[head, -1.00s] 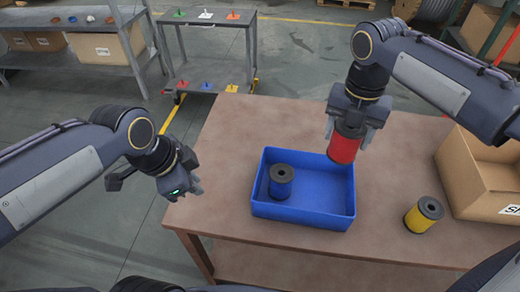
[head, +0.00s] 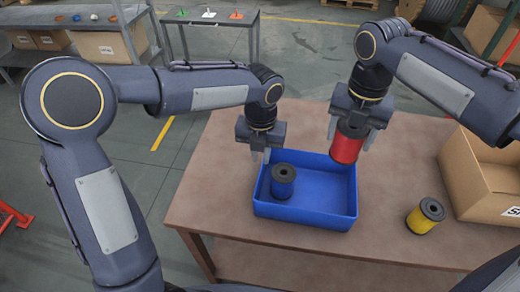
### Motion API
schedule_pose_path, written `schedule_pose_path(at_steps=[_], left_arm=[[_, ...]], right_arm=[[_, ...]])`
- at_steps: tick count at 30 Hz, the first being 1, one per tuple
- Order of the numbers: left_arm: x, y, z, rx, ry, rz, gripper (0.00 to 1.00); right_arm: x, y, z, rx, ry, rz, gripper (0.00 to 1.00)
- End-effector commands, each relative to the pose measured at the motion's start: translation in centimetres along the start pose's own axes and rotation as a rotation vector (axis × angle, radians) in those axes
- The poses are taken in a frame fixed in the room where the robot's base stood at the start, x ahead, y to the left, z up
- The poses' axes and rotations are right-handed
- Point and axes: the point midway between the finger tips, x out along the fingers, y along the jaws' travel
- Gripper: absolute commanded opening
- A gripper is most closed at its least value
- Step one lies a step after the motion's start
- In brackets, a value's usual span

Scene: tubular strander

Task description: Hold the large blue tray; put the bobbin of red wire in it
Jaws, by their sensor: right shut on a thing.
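The large blue tray (head: 305,213) sits on the brown table with a bobbin of blue wire (head: 283,182) standing in its left part. My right gripper (head: 349,145) is shut on the bobbin of red wire (head: 345,149) and holds it upright above the back right part of the tray. My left gripper (head: 260,156) points down at the tray's back left corner. Its fingers look apart, with a small gap between them. Whether they touch the rim cannot be told.
A bobbin of yellow wire (head: 425,215) stands on the table (head: 380,245) right of the tray. An open cardboard box (head: 480,185) is at the table's right side. A grey shelf and a small cart (head: 212,22) stand behind, away from the table.

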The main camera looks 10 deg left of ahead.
Motion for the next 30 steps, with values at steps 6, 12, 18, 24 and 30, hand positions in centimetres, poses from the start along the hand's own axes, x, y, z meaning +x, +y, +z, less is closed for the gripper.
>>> schedule_pose_path(at_steps=[6, 12, 18, 24, 30], left_arm=[[4.0, 0.1, -0.1, -0.002, 0.005, 0.002, 0.15], [7.7, 0.0, -0.1, -0.002, 0.004, 0.000, 0.15], [10.0, 0.1, -0.1, -0.004, 0.002, 0.000, 0.15], [10.7, 0.0, -0.1, -0.005, 0.000, -0.001, 0.15], [10.7, 0.0, -0.1, -0.005, 0.000, -0.001, 0.15]], right_arm=[[-0.1, 0.0, 0.0, 0.000, -0.001, 0.001, 0.28], [-0.1, 0.0, 0.0, 0.000, -0.001, 0.001, 0.28], [-0.1, 0.0, 0.0, 0.000, -0.001, 0.001, 0.28], [-0.1, 0.0, 0.0, 0.000, -0.001, 0.001, 0.28], [-0.1, 0.0, 0.0, 0.000, -0.001, 0.001, 0.28]])
